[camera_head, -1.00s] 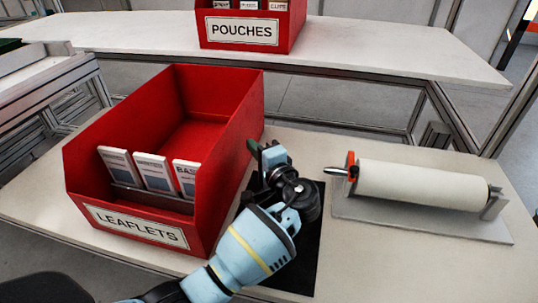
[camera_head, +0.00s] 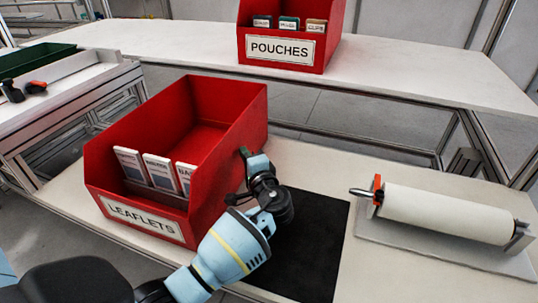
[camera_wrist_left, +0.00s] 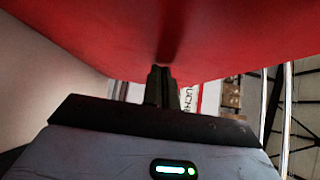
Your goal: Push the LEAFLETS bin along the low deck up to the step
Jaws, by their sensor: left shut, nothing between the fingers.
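The red LEAFLETS bin (camera_head: 225,195) stands upright on the pale low deck (camera_head: 400,262), with several white leaflets (camera_head: 158,172) at its front. My left gripper (camera_head: 246,156) is at the outside of the bin's right wall, its shut fingertips against or very close to the red surface. In the left wrist view, the shut fingers (camera_wrist_left: 161,88) point at the red wall (camera_wrist_left: 230,40), with a dark shadow at their tips; exact contact is hard to tell. I cannot clearly make out the step. My right gripper is not in view.
A black mat (camera_head: 310,240) lies bare to the right of the bin. A white roller on a plate (camera_head: 445,213) lies further right. The red POUCHES bin (camera_head: 290,35) stands on the white table (camera_head: 420,75) behind. A framed bench (camera_head: 65,95) with a green tray (camera_head: 35,60) stands left.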

